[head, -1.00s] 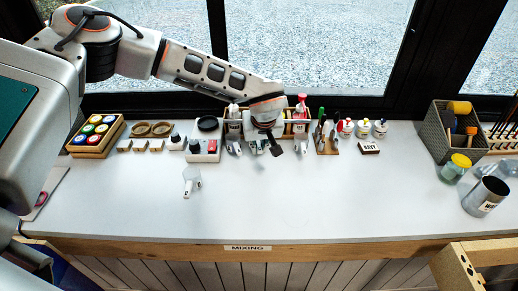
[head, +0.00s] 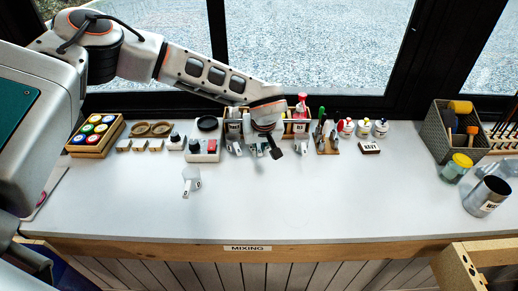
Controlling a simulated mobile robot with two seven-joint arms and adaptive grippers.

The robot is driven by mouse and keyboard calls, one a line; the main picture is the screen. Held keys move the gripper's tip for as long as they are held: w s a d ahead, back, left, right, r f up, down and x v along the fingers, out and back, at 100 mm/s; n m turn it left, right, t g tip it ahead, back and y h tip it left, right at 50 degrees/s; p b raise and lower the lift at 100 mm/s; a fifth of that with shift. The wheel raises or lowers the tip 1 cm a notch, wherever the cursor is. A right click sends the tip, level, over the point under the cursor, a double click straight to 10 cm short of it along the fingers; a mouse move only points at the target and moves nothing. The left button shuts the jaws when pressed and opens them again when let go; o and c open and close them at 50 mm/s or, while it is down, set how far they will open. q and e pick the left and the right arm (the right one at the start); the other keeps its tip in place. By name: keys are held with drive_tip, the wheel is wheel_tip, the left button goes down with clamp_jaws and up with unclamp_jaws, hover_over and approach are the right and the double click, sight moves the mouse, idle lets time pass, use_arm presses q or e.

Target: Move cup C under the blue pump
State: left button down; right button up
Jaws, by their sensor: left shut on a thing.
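My left gripper (head: 266,150) is in front of the pump rack, shut on a small pale cup (head: 253,150) that is partly hidden by the fingers; its letter cannot be read. The pump rack (head: 288,127) holds a pump bottle with a red top (head: 301,107) on the right and a pale one (head: 234,118) on the left. My wrist covers the rack's middle, and no blue pump can be made out. Small cups stand in front of the left pump (head: 233,148) and the red pump (head: 301,148). Another clear cup (head: 191,181) stands alone nearer the front. My right gripper is not in view.
Left of the rack are a small device with a black round top (head: 205,135) and a crate of paint pots (head: 95,135). To the right are a tool stand (head: 327,143), small bottles (head: 363,128) and a metal can (head: 485,196). The front middle of the table is clear.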

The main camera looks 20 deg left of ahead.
use_arm(q)
drive_tip(key=c, duration=2)
unclamp_jaws()
drive_tip(key=shift+c, duration=0.2)
drive_tip(key=v, duration=1.2)
